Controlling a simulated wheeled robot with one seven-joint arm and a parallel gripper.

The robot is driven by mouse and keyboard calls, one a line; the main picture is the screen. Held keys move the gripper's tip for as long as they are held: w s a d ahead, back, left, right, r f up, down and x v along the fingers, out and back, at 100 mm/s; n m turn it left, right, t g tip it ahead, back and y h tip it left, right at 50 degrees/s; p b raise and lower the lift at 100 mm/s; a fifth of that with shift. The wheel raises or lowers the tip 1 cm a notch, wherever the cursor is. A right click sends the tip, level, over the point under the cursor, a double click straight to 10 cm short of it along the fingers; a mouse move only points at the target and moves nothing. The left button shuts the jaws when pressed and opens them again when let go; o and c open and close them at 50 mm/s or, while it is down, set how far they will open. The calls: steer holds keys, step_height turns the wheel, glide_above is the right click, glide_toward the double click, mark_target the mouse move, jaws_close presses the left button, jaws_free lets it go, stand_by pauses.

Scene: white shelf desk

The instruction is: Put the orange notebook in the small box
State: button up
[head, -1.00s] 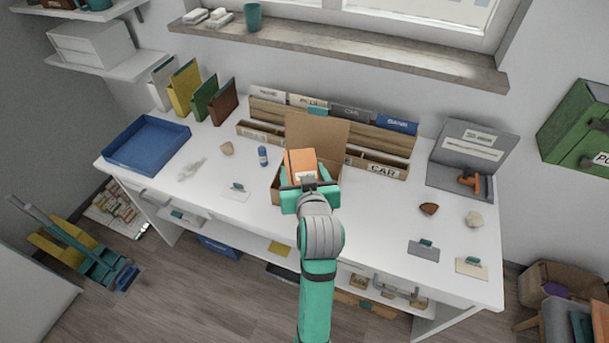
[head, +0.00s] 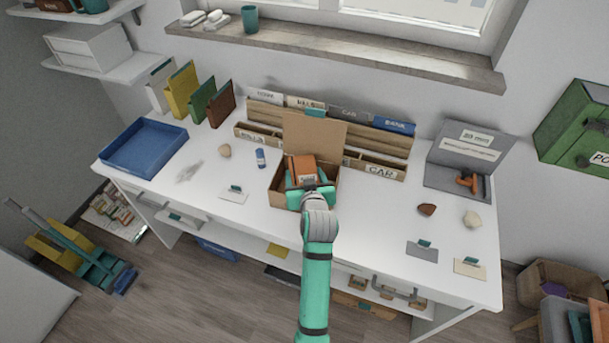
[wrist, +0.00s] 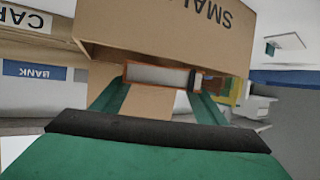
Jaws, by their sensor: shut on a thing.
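The orange notebook (head: 301,168) is held in my gripper (head: 308,187) at the opening of the small box (head: 275,187). The small box is brown cardboard, with its lid standing up at the back. In the wrist view, the gripper's green fingers (wrist: 160,103) are on both sides of the notebook, whose pale page edge (wrist: 158,76) faces the camera. How deep the notebook sits in the box is hidden by the gripper.
A wooden sorter (head: 375,140) with labelled slots stands behind the box. A blue tray (head: 145,147) is at the left, and a grey open box (head: 460,178) is at the right. A blue-capped item (head: 260,158) lies left of the box.

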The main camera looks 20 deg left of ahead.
steer(key=shift+d, duration=0.3)
steer(key=o, duration=1.2)
steer(key=shift+d, duration=0.1)
steer(key=shift+c, duration=0.2)
steer(key=shift+s, duration=0.1)
